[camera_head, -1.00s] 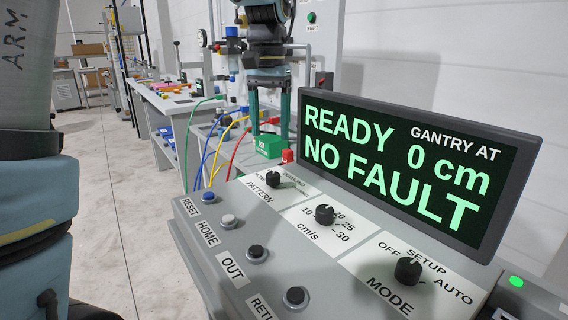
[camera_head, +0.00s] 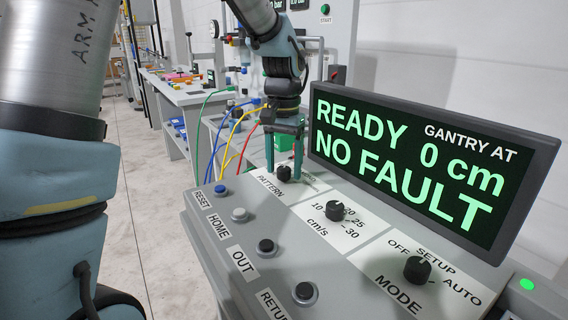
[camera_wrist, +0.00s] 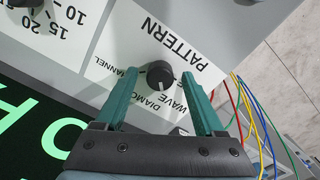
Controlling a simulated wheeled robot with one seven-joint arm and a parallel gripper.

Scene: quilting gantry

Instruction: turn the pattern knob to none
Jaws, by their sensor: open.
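The pattern knob (camera_head: 284,173) is a small black knob at the far end of the sloped grey console, beside the label PATTERN. In the wrist view the gripper (camera_wrist: 165,80) is open, with one finger on each side of the knob and gaps between. Contact is not visible.
The display (camera_head: 415,165) stands along the console's back and reads READY, NO FAULT, GANTRY AT 0 cm. The cm/s knob (camera_head: 336,210), mode knob (camera_head: 417,269) and several push buttons (camera_head: 265,247) are nearer. Coloured cables (camera_head: 232,130) hang beyond the console.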

